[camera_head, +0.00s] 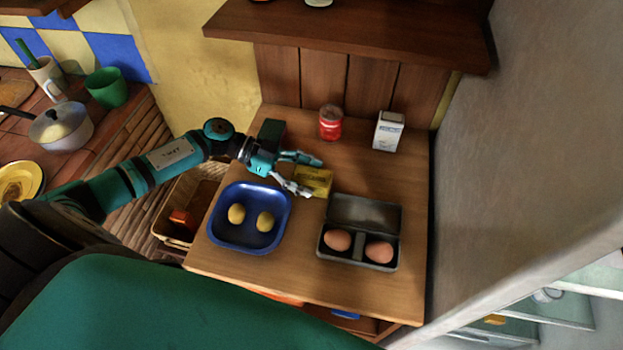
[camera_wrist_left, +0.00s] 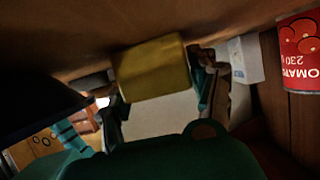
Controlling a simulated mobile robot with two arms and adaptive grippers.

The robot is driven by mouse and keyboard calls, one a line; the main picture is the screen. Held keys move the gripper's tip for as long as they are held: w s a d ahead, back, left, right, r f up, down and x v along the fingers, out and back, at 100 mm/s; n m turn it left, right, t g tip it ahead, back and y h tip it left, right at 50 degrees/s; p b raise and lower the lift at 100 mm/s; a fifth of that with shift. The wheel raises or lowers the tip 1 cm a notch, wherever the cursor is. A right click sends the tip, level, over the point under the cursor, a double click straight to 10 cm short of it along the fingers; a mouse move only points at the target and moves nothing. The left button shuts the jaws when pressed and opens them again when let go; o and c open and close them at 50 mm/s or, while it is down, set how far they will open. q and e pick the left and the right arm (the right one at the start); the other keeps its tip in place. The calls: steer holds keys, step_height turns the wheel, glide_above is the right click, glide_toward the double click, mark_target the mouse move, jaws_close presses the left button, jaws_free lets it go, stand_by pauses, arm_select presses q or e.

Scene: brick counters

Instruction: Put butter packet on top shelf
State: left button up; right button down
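The yellow butter packet (camera_head: 319,181) lies on the wooden counter top, between the blue tray and the red can. My left gripper (camera_head: 314,178) reaches in from the left with its fingers spread, one tip at the far side of the packet and one at the near side. In the left wrist view the packet (camera_wrist_left: 152,68) sits between the two fingertips; whether they touch it I cannot tell. The dark wooden shelf (camera_head: 350,30) is above the counter at the back. My right gripper is not in view.
A blue tray (camera_head: 222,237) with two yellow round items and a grey box (camera_head: 365,212) with two eggs stand in front. A red can (camera_head: 330,123) and a white carton (camera_head: 388,131) stand behind. A basket (camera_head: 165,228) is at the left; a wall closes the right.

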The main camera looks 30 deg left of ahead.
arm_select(q)
steer(key=c, duration=0.9)
steer(key=shift+r, duration=0.1)
steer(key=shift+c, duration=0.8)
steer(key=shift+r, duration=0.1)
